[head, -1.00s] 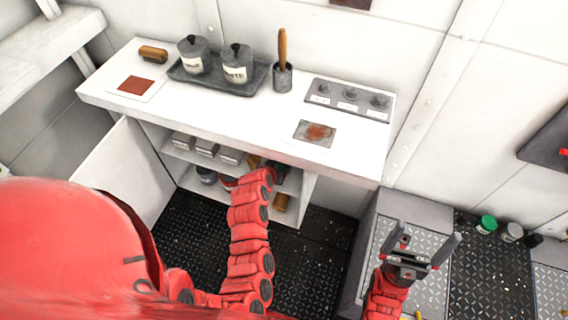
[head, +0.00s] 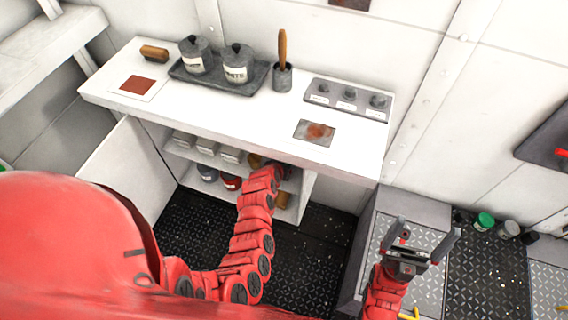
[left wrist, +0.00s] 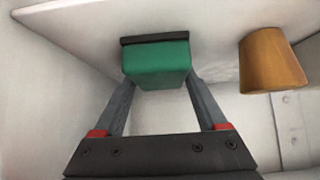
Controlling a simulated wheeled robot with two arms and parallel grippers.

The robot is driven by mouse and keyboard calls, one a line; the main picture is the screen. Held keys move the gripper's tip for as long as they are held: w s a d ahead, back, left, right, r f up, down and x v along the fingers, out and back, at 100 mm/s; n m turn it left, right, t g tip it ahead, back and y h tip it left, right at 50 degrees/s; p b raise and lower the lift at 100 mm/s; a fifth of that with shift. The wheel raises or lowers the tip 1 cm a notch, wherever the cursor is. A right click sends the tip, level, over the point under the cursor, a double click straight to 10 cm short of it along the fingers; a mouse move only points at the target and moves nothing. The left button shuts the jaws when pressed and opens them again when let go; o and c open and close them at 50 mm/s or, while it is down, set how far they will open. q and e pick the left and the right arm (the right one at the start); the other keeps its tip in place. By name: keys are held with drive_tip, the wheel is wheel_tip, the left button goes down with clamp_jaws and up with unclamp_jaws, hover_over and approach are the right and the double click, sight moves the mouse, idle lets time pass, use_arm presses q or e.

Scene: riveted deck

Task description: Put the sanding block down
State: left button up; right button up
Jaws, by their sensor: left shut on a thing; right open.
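The sanding block (left wrist: 157,66) is a green block with a dark strip along one face. It shows in the left wrist view, between the fingers of my left gripper (left wrist: 160,82), which is shut on it. In the head view my left arm reaches under the white worktop into the open cabinet (head: 306,194), where its gripper and the block are mostly hidden. I cannot tell whether the block touches a shelf. My right gripper (head: 427,236) is open and empty, above the grey tread-plate step at the right.
A brown tapered thing (left wrist: 271,60) stands beside the block. The cabinet also holds pale boxes (head: 207,146) and a red can (head: 231,182). On the worktop (head: 350,159) are a brush (head: 153,53), a tray of pots (head: 218,84) and a stained plate (head: 315,132).

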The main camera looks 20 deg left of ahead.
use_arm(q)
drive_tip(key=o, duration=1.4)
drive_tip(key=shift+f, duration=0.15)
drive_tip(key=b+v, duration=0.1)
drive_tip(key=v, duration=0.4)
drive_tip(key=b+v, duration=0.1)
drive_tip(key=v, duration=0.5)
drive_tip(key=b+v, duration=0.1)
drive_tip(key=v, duration=0.5)
drive_tip(key=shift+s+a, duration=0.25)
drive_tip(key=shift+a, duration=0.05)
